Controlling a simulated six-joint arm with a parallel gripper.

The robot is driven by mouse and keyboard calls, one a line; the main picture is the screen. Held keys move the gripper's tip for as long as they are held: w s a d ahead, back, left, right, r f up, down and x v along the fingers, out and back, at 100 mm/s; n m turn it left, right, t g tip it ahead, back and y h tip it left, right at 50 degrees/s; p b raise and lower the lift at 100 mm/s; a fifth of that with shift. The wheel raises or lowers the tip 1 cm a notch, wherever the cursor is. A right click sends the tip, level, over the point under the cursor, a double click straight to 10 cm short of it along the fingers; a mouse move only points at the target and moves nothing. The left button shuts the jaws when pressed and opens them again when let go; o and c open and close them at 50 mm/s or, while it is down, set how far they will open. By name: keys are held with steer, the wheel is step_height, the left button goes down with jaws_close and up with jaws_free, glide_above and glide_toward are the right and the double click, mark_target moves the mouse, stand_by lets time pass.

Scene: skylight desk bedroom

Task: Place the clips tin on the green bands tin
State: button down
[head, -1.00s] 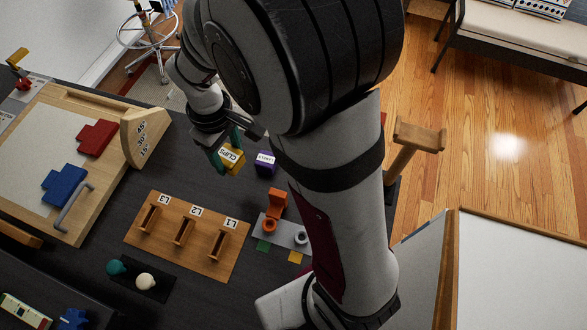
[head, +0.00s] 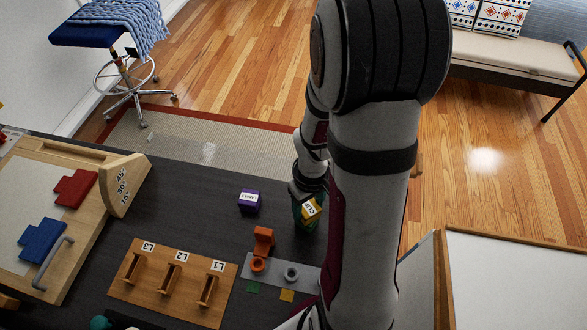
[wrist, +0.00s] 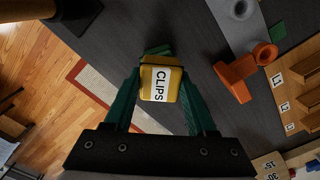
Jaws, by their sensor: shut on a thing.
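My gripper (wrist: 160,92) is shut on the yellow clips tin (wrist: 163,78), with a teal finger on each side and the white CLIPS label facing the wrist camera. In the head view the clips tin (head: 311,208) is at the right part of the dark desk, just left of my arm. A green surface (head: 303,226) shows below it, and a green edge shows past the tin in the wrist view (wrist: 158,50). It may be the green bands tin or a fingertip; I cannot tell which, nor whether the clips tin touches it.
A purple tin (head: 249,201) stands left of my gripper. An orange holder (head: 263,241) and grey plate (head: 281,271) lie nearer, beside a wooden L1-L3 rack (head: 172,283). A drawing board (head: 50,205) is at left. Desk between purple tin and board is clear.

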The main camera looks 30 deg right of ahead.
mark_target(307, 208)
steer(key=shift+f, duration=0.1)
steer(key=shift+c, duration=1.1)
jaws_free()
step_height(307, 208, up, 12)
steer(key=s+a+r+m+y, duration=0.1)
steer(key=s+a+r+m, duration=0.1)
steer(key=s+a, duration=0.3)
steer(key=s+a+r+m, duration=0.2)
steer(key=s+a, duration=0.4)
steer(key=a, duration=0.3)
steer(key=shift+a+r+m+y, duration=0.25)
steer(key=shift+a+m+y, duration=0.15)
steer(key=shift+m, duration=0.4)
